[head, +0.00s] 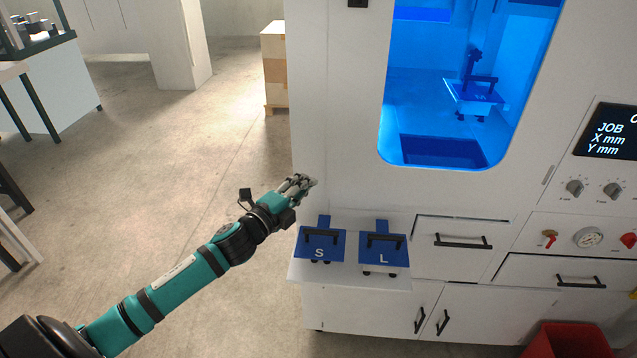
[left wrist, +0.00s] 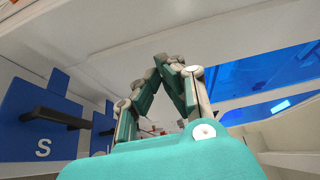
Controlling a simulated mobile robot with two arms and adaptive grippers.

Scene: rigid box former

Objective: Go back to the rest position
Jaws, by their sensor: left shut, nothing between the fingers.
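My left arm reaches in from the lower left in the head view. Its gripper (head: 306,183) is shut and empty, in front of the white machine and just above the left end of the small shelf. The gripper (left wrist: 165,65) also shows in the left wrist view, with its fingertips together. My right gripper does not show in either view.
Blue blocks marked S (head: 321,243) and L (head: 383,250) with black handles sit on the shelf (head: 345,279). Another blue handled piece (head: 474,92) is inside the blue-lit window. A red bin (head: 567,341) stands lower right. The floor (head: 150,190) at left is clear.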

